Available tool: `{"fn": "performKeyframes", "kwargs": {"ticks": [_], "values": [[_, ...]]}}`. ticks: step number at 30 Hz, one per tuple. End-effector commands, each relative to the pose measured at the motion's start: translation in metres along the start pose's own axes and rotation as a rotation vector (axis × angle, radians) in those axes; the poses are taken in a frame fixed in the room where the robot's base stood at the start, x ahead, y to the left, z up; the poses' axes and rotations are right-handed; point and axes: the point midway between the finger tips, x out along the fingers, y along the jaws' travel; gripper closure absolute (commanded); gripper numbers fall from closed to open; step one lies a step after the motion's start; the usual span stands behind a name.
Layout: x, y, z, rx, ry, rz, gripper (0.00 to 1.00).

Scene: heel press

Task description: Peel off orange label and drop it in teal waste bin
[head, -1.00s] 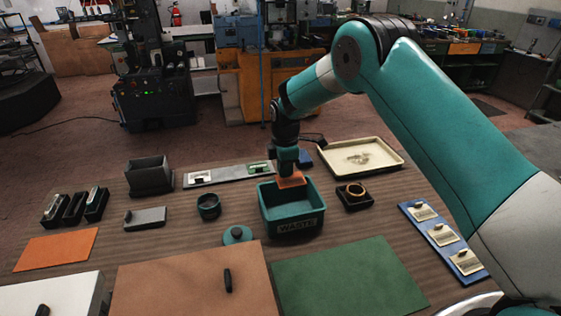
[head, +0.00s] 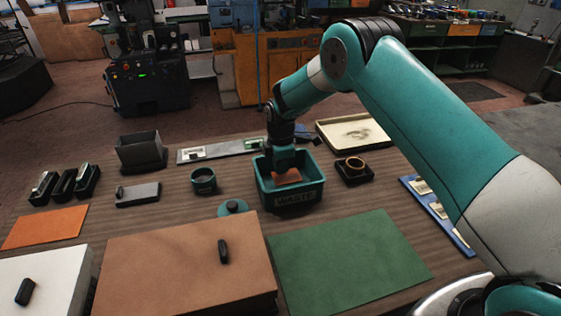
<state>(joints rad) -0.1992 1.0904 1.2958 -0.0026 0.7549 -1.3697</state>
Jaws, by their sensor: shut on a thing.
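The orange label (head: 287,177) is a small flat piece held at the mouth of the teal waste bin. The teal waste bin (head: 295,199) is an open box marked WASTE, standing on the table in the middle of the head view. My gripper (head: 285,170) points down into the bin's opening and is shut on the orange label. The fingertips are small and partly hidden by the bin's rim and the arm. I cannot tell whether the label touches the bin's inside.
A brass ring in a black holder (head: 354,168) stands just right of the bin. A teal round lid (head: 232,207) and a teal cup (head: 203,181) are to its left. A cream tray (head: 355,134) lies behind right. A green mat (head: 345,265) lies bare in front.

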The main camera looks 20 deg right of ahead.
Motion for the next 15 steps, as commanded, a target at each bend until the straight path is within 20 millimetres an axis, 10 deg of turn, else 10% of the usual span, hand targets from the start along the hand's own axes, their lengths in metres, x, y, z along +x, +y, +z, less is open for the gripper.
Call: {"fn": "performKeyframes", "kwargs": {"ticks": [13, 15], "values": [[0.0122, -0.0001, -0.0001, 0.000, 0.000, 0.000, 1.00], [0.0122, -0.0001, -0.0001, 0.000, 0.000, 0.000, 0.79]]}}
